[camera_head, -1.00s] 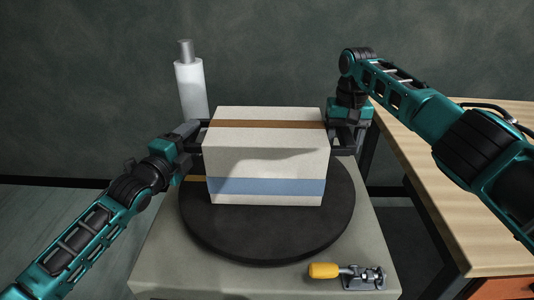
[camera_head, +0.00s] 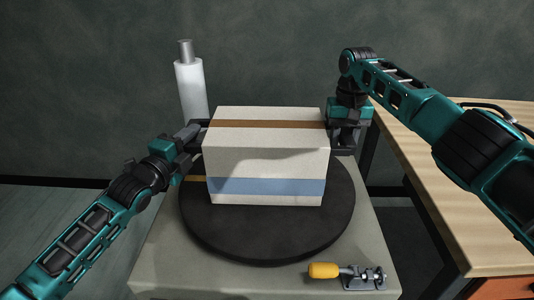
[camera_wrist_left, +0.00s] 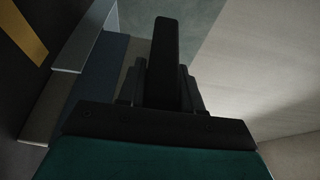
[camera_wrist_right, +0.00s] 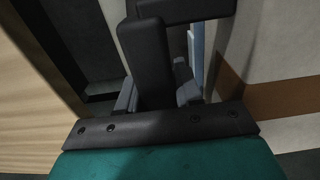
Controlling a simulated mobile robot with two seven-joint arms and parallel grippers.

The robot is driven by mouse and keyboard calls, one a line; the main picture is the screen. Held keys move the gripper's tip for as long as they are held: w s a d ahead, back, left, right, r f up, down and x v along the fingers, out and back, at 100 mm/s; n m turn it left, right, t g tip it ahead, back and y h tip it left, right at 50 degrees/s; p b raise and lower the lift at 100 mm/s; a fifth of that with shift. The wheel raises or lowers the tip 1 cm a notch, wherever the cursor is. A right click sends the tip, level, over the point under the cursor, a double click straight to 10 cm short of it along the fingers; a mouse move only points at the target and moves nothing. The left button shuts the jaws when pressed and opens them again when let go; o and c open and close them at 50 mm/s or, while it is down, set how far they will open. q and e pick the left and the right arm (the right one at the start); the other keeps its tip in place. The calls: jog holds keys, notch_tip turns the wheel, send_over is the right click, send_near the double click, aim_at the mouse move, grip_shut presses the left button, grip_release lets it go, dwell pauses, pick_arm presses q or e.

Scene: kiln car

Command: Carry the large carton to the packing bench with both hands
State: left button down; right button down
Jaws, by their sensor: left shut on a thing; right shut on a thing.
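The large carton (camera_head: 265,162) is pale, with a brown tape strip on top and a blue band on its front. It sits upright on a black round turntable (camera_head: 270,242). My left gripper (camera_head: 201,133) is shut at the carton's left side, and my right gripper (camera_head: 336,137) is shut at its right side. The carton's pale wall shows in the left wrist view (camera_wrist_left: 262,75) and in the right wrist view (camera_wrist_right: 288,45). The exact spots gripped are partly hidden. The wooden packing bench (camera_head: 440,205) stands at the right.
A grey stand (camera_head: 165,262) bears the turntable. A toggle clamp with a yellow handle (camera_head: 324,270) is at its front right. A white cylinder with a grey top (camera_head: 190,88) stands behind on the left.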

aim_at(344, 129)
dwell(0.8)
pick_arm(q)
jog(key=shift+w+r, duration=0.1)
jog(key=shift+r, duration=0.25)
pick_arm(e)
jog(key=shift+w+r, duration=0.15)
jog(key=shift+r, duration=0.1)
pick_arm(q)
jog(key=shift+r, duration=0.1)
pick_arm(e)
jog(key=shift+r, duration=0.1)
